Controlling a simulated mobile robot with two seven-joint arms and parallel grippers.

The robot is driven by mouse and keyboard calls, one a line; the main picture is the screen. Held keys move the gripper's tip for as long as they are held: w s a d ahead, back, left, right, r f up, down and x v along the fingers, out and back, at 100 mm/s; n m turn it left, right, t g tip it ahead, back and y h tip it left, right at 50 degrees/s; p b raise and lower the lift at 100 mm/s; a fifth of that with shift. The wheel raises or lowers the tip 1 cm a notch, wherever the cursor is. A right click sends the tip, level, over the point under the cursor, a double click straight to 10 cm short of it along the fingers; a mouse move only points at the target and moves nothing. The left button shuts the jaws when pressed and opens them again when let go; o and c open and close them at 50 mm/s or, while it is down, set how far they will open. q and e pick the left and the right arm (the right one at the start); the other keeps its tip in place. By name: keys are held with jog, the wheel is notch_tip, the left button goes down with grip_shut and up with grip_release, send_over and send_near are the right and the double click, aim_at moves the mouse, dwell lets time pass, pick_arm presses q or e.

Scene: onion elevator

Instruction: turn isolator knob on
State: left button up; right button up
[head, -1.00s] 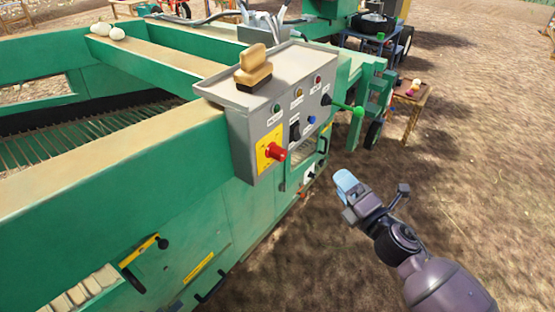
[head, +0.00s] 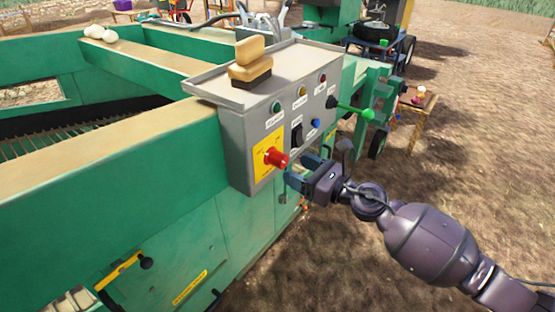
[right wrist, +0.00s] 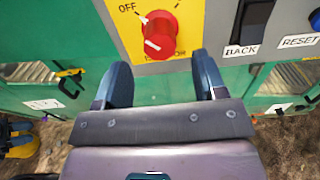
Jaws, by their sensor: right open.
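The red isolator knob (head: 276,158) sits on a yellow plate (head: 262,152) on the front of the grey control box (head: 240,130). In the right wrist view the knob (right wrist: 160,33) has a white mark pointing to the lower left, and the word OFF shows at its upper left. My right gripper (head: 298,170) is open and empty, just right of and slightly below the knob. In the right wrist view its two fingers (right wrist: 164,82) are spread below the knob, apart from it. My left gripper is not in view.
A black switch (head: 297,135), a blue RESET button (head: 316,124) and a green-knobbed lever (head: 368,115) are to the right of the knob. A wooden brush (head: 251,62) lies on top of the box. Open dirt ground (head: 420,200) lies to the right.

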aim_at(285, 163)
jog(key=x, duration=0.6)
jog(key=shift+w+a, duration=0.25)
jog(key=c, duration=0.9)
